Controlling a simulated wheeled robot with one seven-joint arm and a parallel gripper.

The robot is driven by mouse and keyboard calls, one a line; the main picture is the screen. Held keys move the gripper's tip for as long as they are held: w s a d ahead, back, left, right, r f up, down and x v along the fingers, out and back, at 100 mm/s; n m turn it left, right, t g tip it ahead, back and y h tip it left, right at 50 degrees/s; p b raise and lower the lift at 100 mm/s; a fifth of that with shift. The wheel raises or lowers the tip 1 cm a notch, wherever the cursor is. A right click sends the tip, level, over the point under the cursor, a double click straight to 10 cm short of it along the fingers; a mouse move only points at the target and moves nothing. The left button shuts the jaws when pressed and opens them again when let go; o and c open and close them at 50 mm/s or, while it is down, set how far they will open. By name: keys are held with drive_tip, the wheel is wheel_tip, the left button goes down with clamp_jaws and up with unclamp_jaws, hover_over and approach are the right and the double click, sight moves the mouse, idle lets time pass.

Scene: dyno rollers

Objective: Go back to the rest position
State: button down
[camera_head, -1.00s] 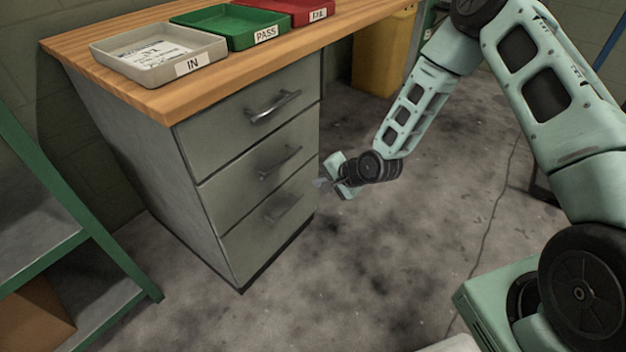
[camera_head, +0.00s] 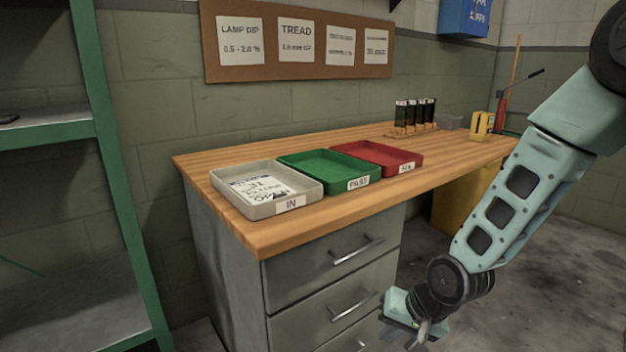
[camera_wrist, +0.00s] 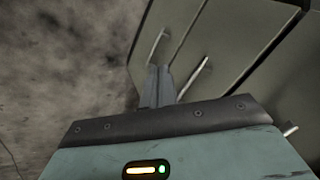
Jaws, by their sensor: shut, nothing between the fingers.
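My gripper (camera_head: 418,338) is low in the head view, in front of the grey drawer cabinet (camera_head: 232,290), near its lower drawers. In the wrist view my gripper (camera_wrist: 159,72) has its two fingers together with nothing between them. The drawer fronts fill the right of the wrist view, and drawer handles show beside the fingertips. From these views I cannot tell whether the fingers touch the cabinet. All the visible drawers look closed.
The wooden bench top (camera_head: 290,237) carries a grey IN tray (camera_head: 262,213) with papers, a green PASS tray (camera_head: 330,180) and a red tray (camera_head: 385,166). A green-framed shelf (camera_head: 125,200) stands left. Concrete floor (camera_head: 560,270) is open at right.

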drive_tip(key=s+r+n+g+h+p, duration=0.15)
drive_tip(key=s+r+n, duration=0.35)
drive_tip(key=s+r, duration=0.5)
drive_tip(key=s+r+n+g+h, duration=0.2)
drive_tip(key=s+r+n, duration=0.35)
drive_tip(key=s, duration=0.85)
wheel_tip(320, 180, up, 31)
drive_tip(key=p, duration=3)
drive_tip(key=shift+w+a+p, duration=0.3)
drive_tip(key=shift+w+a, duration=0.1)
drive_tip(key=shift+a, duration=0.05)
